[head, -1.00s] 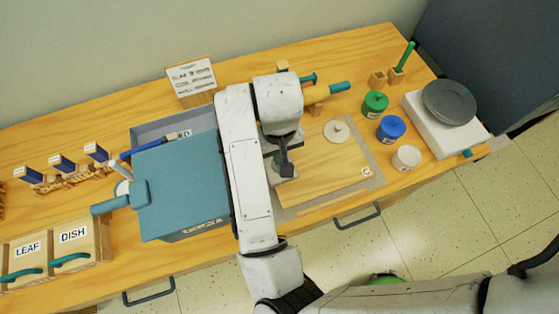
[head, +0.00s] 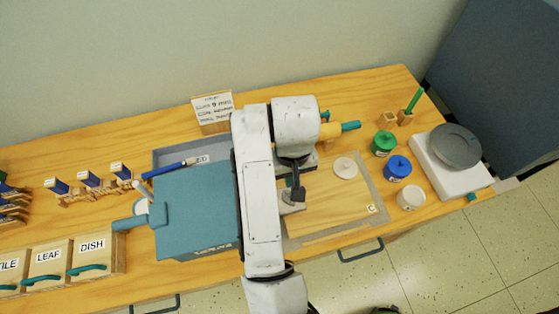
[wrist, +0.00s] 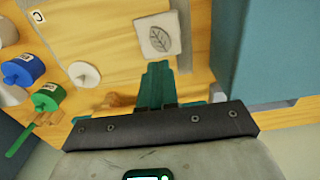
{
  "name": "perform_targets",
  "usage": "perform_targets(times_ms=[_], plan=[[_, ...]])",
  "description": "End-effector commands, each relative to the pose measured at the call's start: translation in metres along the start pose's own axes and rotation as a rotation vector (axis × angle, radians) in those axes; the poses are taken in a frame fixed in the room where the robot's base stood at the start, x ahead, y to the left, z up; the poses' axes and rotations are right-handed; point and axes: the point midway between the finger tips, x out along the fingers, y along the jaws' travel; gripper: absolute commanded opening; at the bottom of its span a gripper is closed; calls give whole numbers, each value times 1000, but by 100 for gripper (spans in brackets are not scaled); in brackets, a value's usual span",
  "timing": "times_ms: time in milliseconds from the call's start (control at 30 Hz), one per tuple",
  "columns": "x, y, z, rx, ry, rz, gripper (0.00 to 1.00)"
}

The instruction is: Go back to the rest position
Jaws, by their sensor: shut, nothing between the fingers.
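My gripper (head: 298,194) hangs at the end of my arm above the wooden work board (head: 330,205), shut and empty. In the wrist view its dark green fingers (wrist: 157,85) are together, pointing toward a pale square tile with a leaf relief (wrist: 158,38). No object is held between them. My white arm reaches over the table from the front and hides the left part of the board in the head view.
A blue-lidded box (head: 195,210) stands just left of my arm. Green (head: 384,143), blue (head: 397,168) and white (head: 410,197) jars stand right of the board. A grey-topped white device (head: 450,165) is at the right end. Labelled drawers (head: 98,258) are at the left.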

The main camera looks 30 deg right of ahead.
Motion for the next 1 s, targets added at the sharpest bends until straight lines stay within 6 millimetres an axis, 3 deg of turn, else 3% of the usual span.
perform_targets(times_ms=[233,333,533,667,867,1000], plan=[[0,1,-1,1,3,2,0],[-4,15,-11,9,36,19,0],[-26,82,-53,12,208,117,0],[-32,125,-63,-25,294,190,0],[-11,165,-40,-116,317,249,0],[23,174,2,-180,269,230,0]])
